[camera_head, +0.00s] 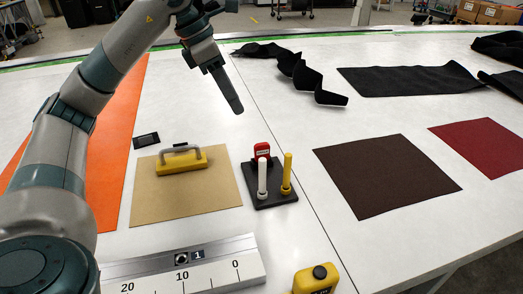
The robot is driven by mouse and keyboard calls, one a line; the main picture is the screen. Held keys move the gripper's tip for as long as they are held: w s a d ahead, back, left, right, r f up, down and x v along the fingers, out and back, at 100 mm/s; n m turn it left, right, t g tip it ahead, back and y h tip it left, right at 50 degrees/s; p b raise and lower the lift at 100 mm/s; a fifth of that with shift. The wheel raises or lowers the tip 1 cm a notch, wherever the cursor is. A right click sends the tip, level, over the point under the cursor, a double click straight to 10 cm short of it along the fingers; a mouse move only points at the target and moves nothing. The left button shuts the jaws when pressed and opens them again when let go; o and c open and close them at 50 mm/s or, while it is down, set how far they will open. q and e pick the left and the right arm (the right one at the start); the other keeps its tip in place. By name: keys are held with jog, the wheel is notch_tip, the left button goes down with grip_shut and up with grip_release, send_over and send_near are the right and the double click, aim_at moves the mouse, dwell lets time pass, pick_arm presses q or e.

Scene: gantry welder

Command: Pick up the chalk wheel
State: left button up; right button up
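No object is clearly recognisable as the chalk wheel. A yellow container with a black cap (316,280) is cut off by the bottom edge and may be it. A dark stand (271,199) holds an upright white stick (262,180), a yellow stick (287,174) and a red labelled piece (262,150). A yellow block with a grey handle (180,161) lies on a tan sheet (216,195). My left gripper (236,106) hangs above the table beyond these things, apart from them. Its dark fingers overlap side-on, so their opening is hidden. My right gripper is out of view.
A ruler block (200,270) lies at the front. Brown (385,170) and dark red (485,143) sheets lie right, an orange strip (115,170) left. Black cloth (308,77) lies at the back. A small black item (146,140) lies near the tan sheet. White table shows between.

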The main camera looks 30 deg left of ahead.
aim_at(260, 144)
pick_arm(q)
jog(key=shift+s, duration=0.15)
